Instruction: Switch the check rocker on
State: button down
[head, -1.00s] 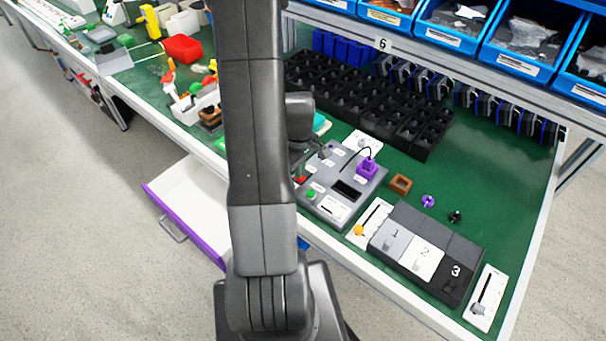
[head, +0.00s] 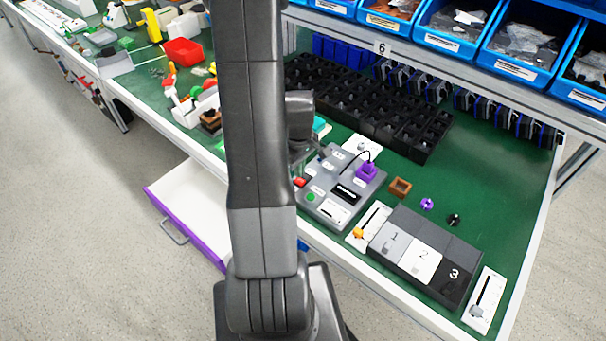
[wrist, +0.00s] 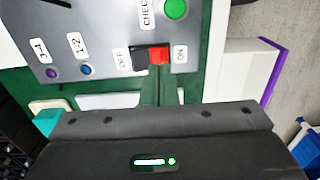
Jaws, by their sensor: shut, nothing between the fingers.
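The rocker (wrist: 150,56) is on the grey panel, with a black half by the OFF label and a red half by the ON label. Its tilt is hard to judge. A round green light (wrist: 175,8) sits by the CHECK label. In the head view, the rocker's red part (head: 299,182) shows at the left edge of the grey panel (head: 322,182), beside my arm. My gripper (wrist: 159,78) is shut and empty, its tips close to the rocker's red half. I cannot tell if they touch it. In the head view my arm partly hides the gripper.
A purple plug (head: 367,170) with a black cable stands on the panel. To its right are a brown square ring (head: 400,187) and a numbered box (head: 425,250). Black bins (head: 370,105) stand behind. An open white drawer (head: 190,200) juts out at the left.

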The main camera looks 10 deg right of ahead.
aim_at(300, 181)
notch_tip(300, 181, up, 5)
jog(key=p, duration=0.2)
jog(key=shift+f+p, duration=0.2)
jog(key=shift+p, duration=0.15)
notch_tip(300, 181, down, 7)
jog(key=b, duration=0.5)
jog(key=shift+f, duration=0.1)
jog(key=shift+r, duration=0.2)
